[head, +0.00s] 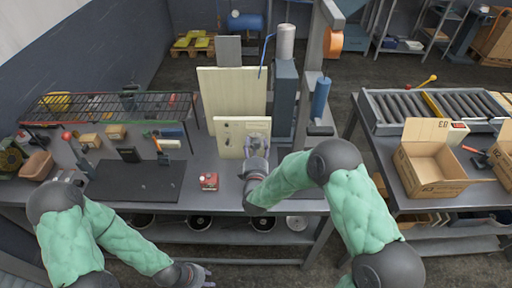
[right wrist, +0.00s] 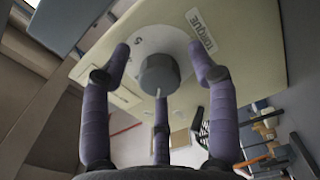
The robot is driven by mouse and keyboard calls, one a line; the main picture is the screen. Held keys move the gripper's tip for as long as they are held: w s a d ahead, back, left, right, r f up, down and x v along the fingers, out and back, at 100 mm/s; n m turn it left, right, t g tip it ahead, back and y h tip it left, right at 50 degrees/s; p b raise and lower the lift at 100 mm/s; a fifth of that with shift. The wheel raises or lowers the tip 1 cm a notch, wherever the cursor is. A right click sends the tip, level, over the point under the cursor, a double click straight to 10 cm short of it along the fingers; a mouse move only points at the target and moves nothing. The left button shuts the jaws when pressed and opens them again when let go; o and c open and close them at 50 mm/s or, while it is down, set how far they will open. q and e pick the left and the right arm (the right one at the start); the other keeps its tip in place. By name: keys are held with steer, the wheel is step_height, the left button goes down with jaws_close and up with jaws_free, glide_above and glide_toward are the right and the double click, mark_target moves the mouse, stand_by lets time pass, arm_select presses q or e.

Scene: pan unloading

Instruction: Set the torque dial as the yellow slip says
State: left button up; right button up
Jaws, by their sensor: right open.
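A cream panel (head: 230,127) stands upright on the bench and carries the torque dial. In the right wrist view the dial has a round grey knob (right wrist: 159,74) on a white disc (right wrist: 148,40); a "5" is readable on the disc. A pale mark on the knob points down in the picture. A "torque" label (right wrist: 201,30) is beside it. My right gripper (head: 257,146) is open, its fingers (right wrist: 160,80) spread around the knob with visible gaps. My left gripper (head: 203,275) hangs low in front of the bench; its fingers are too small to judge. I cannot make out the yellow slip.
A larger cream board (head: 232,92) stands behind the panel. A small red box (head: 209,181) and a dark mat (head: 135,181) lie on the bench to the left. A grey post (head: 285,95) rises just right of the panel. An open carton (head: 432,170) stands on the right table.

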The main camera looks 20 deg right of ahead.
steer(key=shift+s, duration=0.1)
steer(key=v, duration=1.2)
